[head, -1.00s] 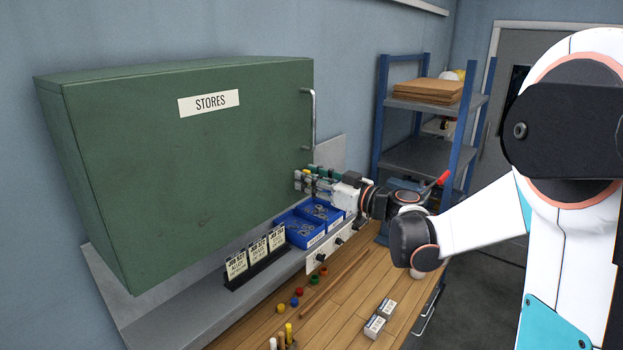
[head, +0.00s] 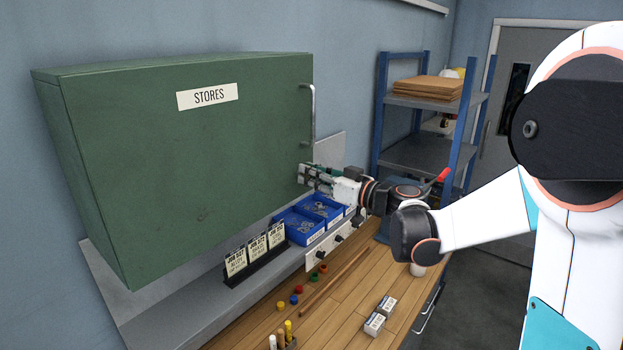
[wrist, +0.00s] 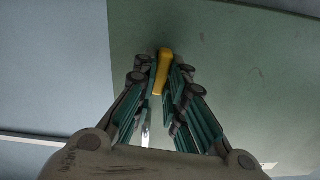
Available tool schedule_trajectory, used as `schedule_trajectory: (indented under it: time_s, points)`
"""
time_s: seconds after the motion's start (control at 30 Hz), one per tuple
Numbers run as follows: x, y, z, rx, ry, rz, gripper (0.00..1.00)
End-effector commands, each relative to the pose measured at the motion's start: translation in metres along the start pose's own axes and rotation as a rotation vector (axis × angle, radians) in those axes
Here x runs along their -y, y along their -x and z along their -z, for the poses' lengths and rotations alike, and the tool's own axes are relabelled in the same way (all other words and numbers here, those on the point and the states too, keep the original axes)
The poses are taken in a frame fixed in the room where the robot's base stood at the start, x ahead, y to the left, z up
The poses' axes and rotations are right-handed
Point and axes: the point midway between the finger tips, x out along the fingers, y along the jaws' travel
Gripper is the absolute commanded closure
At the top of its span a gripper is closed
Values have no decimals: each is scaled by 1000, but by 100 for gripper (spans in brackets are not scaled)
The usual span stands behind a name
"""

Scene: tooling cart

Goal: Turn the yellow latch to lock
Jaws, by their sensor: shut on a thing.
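The yellow latch (wrist: 163,68) is on the green cabinet door (wrist: 230,60), close to its edge, and shows in the wrist view between my fingertips. Its long side runs nearly up and down in that picture, with a slight tilt. My gripper (wrist: 161,86) is shut on the latch, one finger on each side. In the head view, my gripper (head: 306,174) is against the lower right edge of the green STORES cabinet (head: 190,150). The latch is hidden there behind the fingers.
A metal handle (head: 312,115) stands on the door above my gripper. Blue bins (head: 296,226) and a holder of job cards (head: 256,262) are on the ledge below. A blue shelf rack (head: 380,110) stands behind my wrist. The wooden worktop (head: 345,290) holds small parts and boxes.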

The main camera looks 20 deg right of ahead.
Motion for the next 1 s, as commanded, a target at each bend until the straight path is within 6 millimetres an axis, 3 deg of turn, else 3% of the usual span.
schedule_trajectory:
  time_s: [1.0]
  points:
    - [-5,0,-2,-3,-948,1,100]
